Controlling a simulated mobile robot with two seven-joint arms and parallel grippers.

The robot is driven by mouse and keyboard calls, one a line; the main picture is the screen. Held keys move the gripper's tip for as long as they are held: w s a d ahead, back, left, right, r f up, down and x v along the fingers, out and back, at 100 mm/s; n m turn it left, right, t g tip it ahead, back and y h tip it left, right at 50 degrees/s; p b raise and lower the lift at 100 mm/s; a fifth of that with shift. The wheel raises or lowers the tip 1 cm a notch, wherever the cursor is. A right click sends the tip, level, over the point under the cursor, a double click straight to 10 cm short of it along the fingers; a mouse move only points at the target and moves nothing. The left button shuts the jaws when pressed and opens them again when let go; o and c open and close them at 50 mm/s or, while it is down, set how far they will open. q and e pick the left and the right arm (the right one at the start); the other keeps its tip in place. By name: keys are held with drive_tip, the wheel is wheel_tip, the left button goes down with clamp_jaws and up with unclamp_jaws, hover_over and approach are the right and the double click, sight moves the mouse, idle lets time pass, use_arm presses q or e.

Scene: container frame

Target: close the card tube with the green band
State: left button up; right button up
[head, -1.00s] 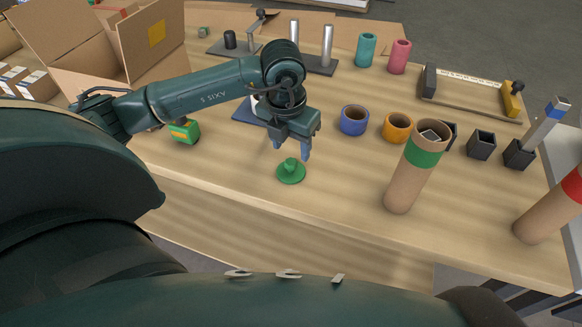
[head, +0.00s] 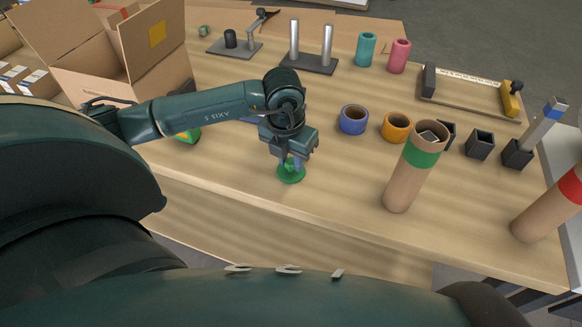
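The card tube with the green band (head: 410,181) stands upright on the table, right of centre. Its top is open and something pale and square-edged shows inside the mouth. A green cap with a knob (head: 291,175) lies on the table near the front edge, left of the tube. My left gripper (head: 298,165) points down right over this cap, with its fingers around the knob. The fingers partly hide the knob, and I cannot tell whether they are shut on it. My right gripper is not in view.
A tube with a red band (head: 540,212) stands at the right. Blue (head: 354,120) and orange (head: 397,127) rings and dark square cups (head: 480,145) stand behind the tube. An open cardboard box (head: 120,60) is at back left. The table between cap and tube is clear.

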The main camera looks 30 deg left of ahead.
sight(290, 162)
use_arm(q)
drive_tip(key=c, duration=0.4)
drive_tip(key=shift+r, duration=0.1)
drive_tip(key=shift+c, duration=0.2)
wheel_tip(290, 162, up, 10)
drive_tip(key=shift+b, duration=0.45)
